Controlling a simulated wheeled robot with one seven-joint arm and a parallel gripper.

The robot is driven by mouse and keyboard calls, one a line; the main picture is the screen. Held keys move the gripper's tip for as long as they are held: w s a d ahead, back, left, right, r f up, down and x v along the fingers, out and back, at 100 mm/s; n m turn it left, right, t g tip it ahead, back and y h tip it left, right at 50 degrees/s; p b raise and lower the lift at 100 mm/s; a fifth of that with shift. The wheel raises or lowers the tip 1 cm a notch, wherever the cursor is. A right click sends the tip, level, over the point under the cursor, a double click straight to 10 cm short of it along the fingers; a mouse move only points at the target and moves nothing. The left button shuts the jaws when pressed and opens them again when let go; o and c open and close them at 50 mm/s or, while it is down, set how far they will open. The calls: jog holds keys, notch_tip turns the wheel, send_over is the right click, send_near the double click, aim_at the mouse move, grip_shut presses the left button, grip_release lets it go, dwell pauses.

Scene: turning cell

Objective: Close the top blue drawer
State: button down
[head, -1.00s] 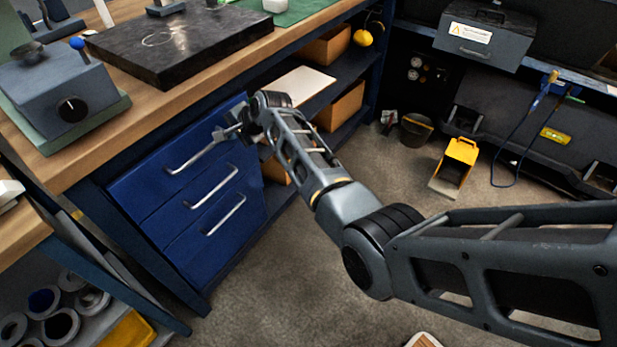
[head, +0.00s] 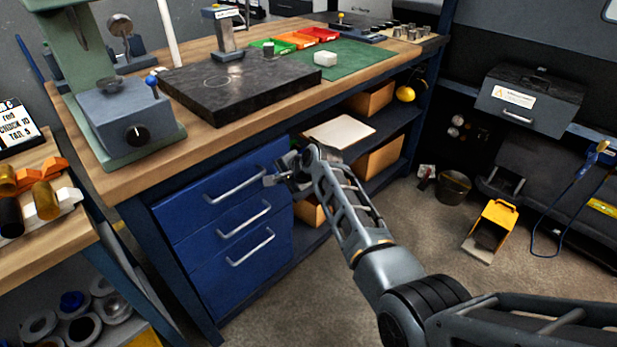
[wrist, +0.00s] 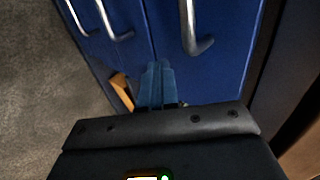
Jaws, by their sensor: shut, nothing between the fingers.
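The top blue drawer (head: 190,207) is the upper of three in the blue cabinet under the workbench. Its front looks flush, or nearly so, with the drawers below. Its silver bar handle (head: 235,188) shows whole in the head view. My gripper (head: 269,180) is just in front of the right end of this handle; I cannot tell if it touches. In the wrist view the shut, empty fingers (wrist: 156,84) point at the drawer fronts, near the seam beside the top drawer (wrist: 222,65). The top handle (wrist: 190,28) is ahead of them, apart in the picture.
Middle (head: 243,218) and bottom (head: 250,247) handles stick out below. The wooden benchtop (head: 190,142) overhangs the drawers and carries a black plate (head: 235,88). Open shelves (head: 385,140) with boxes stand right of the cabinet. The floor (head: 305,290) in front is clear.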

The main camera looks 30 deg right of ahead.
jog(key=v, duration=1)
jog(key=shift+p, duration=0.45)
jog(key=s+f+n+t+h, duration=0.1)
jog(key=s+f+n+h, duration=0.3)
jog(key=s, duration=1)
jog(key=s+f+n+t+y, duration=0.15)
jog(key=s+f, duration=0.45)
jog(key=s, duration=0.8)
jog(key=s+a+r+n+t, duration=0.1)
jog(key=s+a+r+n, duration=0.15)
jog(key=s, duration=0.45)
jog(key=s+a+r+n+t, duration=0.1)
jog(key=s+r+n, duration=0.25)
jog(key=s, duration=0.45)
jog(key=s+a+r+n+t, duration=0.1)
jog(key=s+a+r+n, duration=0.2)
jog(key=s+r, duration=0.7)
notch_tip(320, 180, up, 4)
jog(key=shift+s+r, duration=0.1)
jog(key=shift+s, duration=0.1)
